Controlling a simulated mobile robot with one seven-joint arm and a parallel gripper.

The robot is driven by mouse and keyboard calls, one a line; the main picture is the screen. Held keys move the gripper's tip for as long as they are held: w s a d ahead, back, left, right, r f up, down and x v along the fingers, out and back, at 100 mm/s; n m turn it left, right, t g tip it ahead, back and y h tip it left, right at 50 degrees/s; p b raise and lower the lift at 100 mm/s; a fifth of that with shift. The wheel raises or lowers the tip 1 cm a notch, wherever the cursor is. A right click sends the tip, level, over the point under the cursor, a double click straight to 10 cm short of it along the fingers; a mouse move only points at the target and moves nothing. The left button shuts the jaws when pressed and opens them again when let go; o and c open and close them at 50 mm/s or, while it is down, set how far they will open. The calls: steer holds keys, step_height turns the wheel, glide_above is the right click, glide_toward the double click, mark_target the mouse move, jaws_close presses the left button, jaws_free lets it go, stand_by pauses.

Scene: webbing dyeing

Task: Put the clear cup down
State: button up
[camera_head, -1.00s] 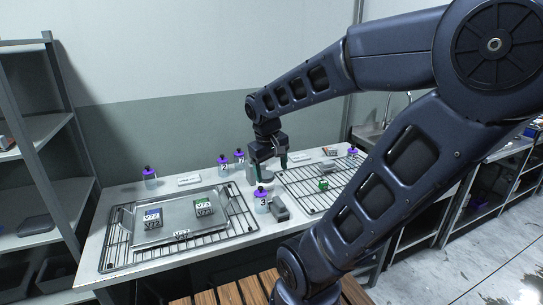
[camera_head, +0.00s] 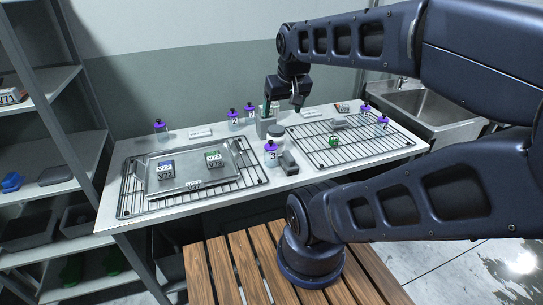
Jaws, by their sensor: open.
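My gripper (camera_head: 283,108) hangs above the back middle of the table, fingers pointing down, open and with nothing between them. A small clear or pale cup (camera_head: 275,133) appears to stand upright on the table just below the gripper, between the two racks. It is small in the picture and partly hidden by the purple-capped bottle marked 3 (camera_head: 271,155) in front of it. The fingers look apart from it.
A metal tray (camera_head: 190,182) with two small labelled boxes lies on the left wire rack (camera_head: 130,205). The right wire rack (camera_head: 375,140) carries a small green item (camera_head: 334,141). More purple-capped bottles stand around.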

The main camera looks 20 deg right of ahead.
steer(key=w+d+f+m+g+h, duration=0.2)
steer(key=w+f+m+g, duration=0.1)
steer(key=w+f+m, duration=0.55)
steer(key=m+g+h, duration=0.2)
steer(key=m, duration=0.7)
glide_toward(270, 146)
step_height(270, 146, down, 2)
steer(key=shift+d+x, duration=0.2)
steer(key=shift+x, duration=2.55)
steer(key=shift+d+x, duration=0.2)
steer(key=shift+x, duration=2.6)
steer(key=shift+w+r, duration=0.15)
steer(key=shift+c, duration=0.5)
steer(key=c, duration=1.2)
